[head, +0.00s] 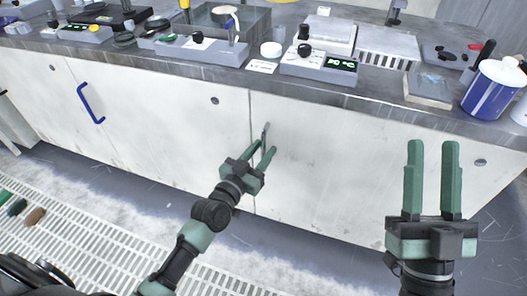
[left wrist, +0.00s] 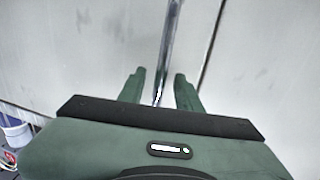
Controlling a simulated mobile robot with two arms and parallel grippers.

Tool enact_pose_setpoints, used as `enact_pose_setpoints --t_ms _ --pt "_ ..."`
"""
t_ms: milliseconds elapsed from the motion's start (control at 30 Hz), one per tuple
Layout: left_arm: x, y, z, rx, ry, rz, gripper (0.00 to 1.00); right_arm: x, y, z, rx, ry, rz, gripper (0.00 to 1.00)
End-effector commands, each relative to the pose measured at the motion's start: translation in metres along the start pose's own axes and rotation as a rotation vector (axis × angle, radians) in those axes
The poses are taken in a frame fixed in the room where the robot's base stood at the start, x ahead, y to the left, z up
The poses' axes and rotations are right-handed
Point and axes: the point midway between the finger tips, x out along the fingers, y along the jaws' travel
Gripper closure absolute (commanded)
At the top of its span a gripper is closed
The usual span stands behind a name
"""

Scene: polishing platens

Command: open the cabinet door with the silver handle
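The silver handle (head: 265,135) is a thin upright bar on the white cabinet door (head: 320,150), just right of a vertical seam. The door looks closed, flush with the panel to its left. My left gripper (head: 262,152) is at the handle with its fingers apart, one on each side of the lower part of the bar. In the left wrist view the shiny handle (left wrist: 171,40) runs down between the fingertips (left wrist: 161,78), with gaps visible; contact cannot be told. My right gripper (head: 433,148) is open and empty in front of the cabinet's right part.
Another door at the left has a blue handle (head: 90,103). The grey worktop (head: 385,92) above carries instruments, a glass tank and a blue-and-white canister (head: 490,92). A white grated floor strip (head: 95,235) lies in front. The floor before the door looks free.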

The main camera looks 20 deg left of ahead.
Motion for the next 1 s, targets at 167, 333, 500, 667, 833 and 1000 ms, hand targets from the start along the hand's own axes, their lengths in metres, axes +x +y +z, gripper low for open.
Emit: enact_pose_setpoints --t_ms 167,333,500,667,833,1000 --pt "0.0071 0.0000 0.0001 0.000 0.000 0.000 0.66 -0.0007 -0.0010 -0.0085 0.003 0.047 -0.002 0.64" --pt "0.0074 0.0001 -0.0001 0.000 0.000 0.000 0.66 -0.0006 -0.0011 -0.0094 0.003 0.050 -0.002 0.64" --pt "0.0072 0.0001 0.0000 0.000 -0.001 0.000 0.96 -0.0006 -0.0010 -0.0092 0.003 0.049 -0.002 0.64" --pt "0.0071 0.0000 0.0001 0.000 -0.001 0.000 1.00 -0.0006 -0.0010 -0.0091 0.002 0.049 -0.002 0.64" --pt "0.0070 -0.0001 0.0001 0.000 -0.001 0.000 1.00 -0.0006 -0.0009 -0.0090 0.002 0.048 -0.001 0.64" --pt "0.0070 -0.0001 0.0002 0.000 -0.001 0.000 1.00 -0.0005 -0.0008 -0.0089 0.002 0.048 -0.001 0.64"
